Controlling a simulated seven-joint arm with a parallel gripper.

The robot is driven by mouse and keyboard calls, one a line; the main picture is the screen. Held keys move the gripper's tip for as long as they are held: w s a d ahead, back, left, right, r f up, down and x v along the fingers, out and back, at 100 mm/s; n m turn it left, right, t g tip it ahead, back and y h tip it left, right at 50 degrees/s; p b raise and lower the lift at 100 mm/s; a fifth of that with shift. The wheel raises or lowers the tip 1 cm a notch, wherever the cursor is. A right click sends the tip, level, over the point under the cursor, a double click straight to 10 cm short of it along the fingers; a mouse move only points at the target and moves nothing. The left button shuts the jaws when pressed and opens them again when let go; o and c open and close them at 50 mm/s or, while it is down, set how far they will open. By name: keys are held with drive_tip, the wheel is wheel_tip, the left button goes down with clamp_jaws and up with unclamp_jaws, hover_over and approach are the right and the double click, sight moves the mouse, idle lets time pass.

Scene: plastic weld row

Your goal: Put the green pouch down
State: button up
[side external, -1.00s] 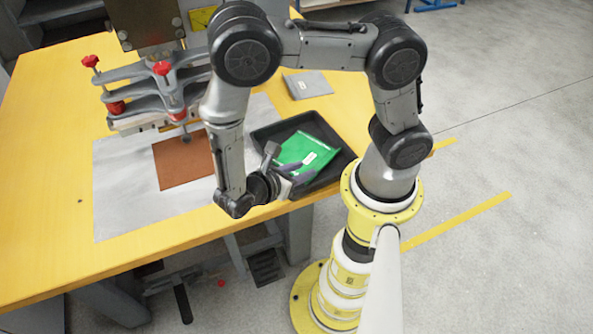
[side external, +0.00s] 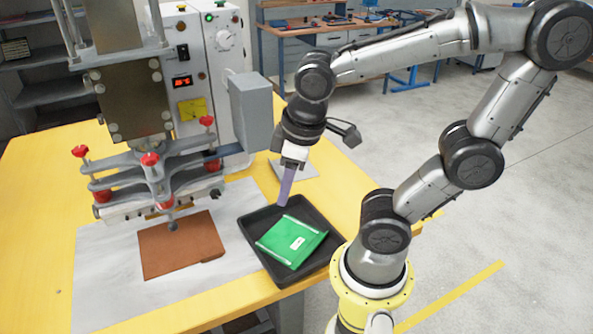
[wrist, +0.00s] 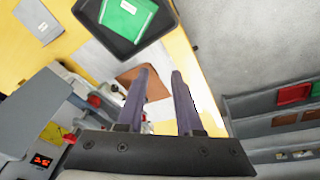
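The green pouch (side external: 292,242) lies flat in the black tray (side external: 256,258), a pale label on its upper face. In the wrist view the pouch (wrist: 128,16) and part of the tray (wrist: 156,38) show at the top edge. My gripper (side external: 283,204) is above the tray's far side, apart from the pouch, with its purple fingers pointing down. In the wrist view my gripper (wrist: 161,74) has its two fingers apart with nothing between them.
A welding press (side external: 150,180) with red knobs stands left of the tray. A brown sheet (side external: 180,245) lies on a pale mat (side external: 100,270) under it. A grey flat piece (side external: 300,168) lies behind the tray. Yellow table (side external: 40,190) is clear at far left.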

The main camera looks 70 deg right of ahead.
drive_tip(key=r+t, duration=0.1)
drive_tip(key=s+r+m+t, duration=0.1)
drive_tip(key=s+r+m, duration=0.1)
drive_tip(key=shift+d+r+t+y, duration=0.2)
drive_tip(key=shift+t+y, duration=0.1)
drive_tip(key=shift+t, duration=0.1)
